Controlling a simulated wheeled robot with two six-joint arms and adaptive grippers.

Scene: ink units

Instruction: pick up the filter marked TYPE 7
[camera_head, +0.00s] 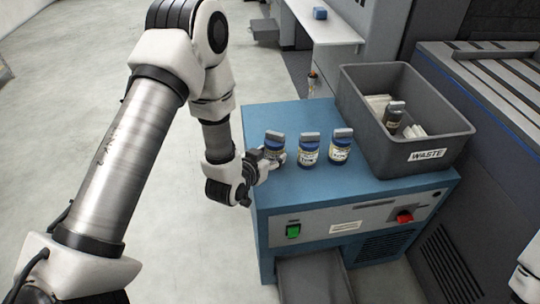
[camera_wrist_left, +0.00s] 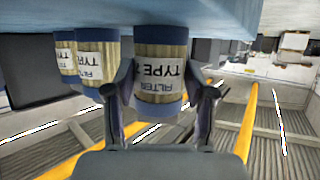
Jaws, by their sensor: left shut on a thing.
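Three blue-capped filters with pale labels stand in a row on the blue cabinet in the head view: a left one (camera_head: 274,146), a middle one (camera_head: 308,150) and a right one (camera_head: 341,147). My left gripper (camera_head: 265,166) is shut on the left filter, from its left front side. In the left wrist view, my left gripper (camera_wrist_left: 163,98) has one finger on each side of this filter (camera_wrist_left: 160,62). Its label shows the word TYPE; the number is not clear. The other two filters (camera_wrist_left: 97,58) (camera_wrist_left: 66,55) are left of it there. My right gripper is out of view.
The blue cabinet (camera_head: 400,195) has a green switch and a red knob on its front. A grey bin marked WASTE (camera_head: 440,152) stands right of the filters, holding pale pieces and a dark-capped filter (camera_head: 394,115). Open floor lies left of the cabinet.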

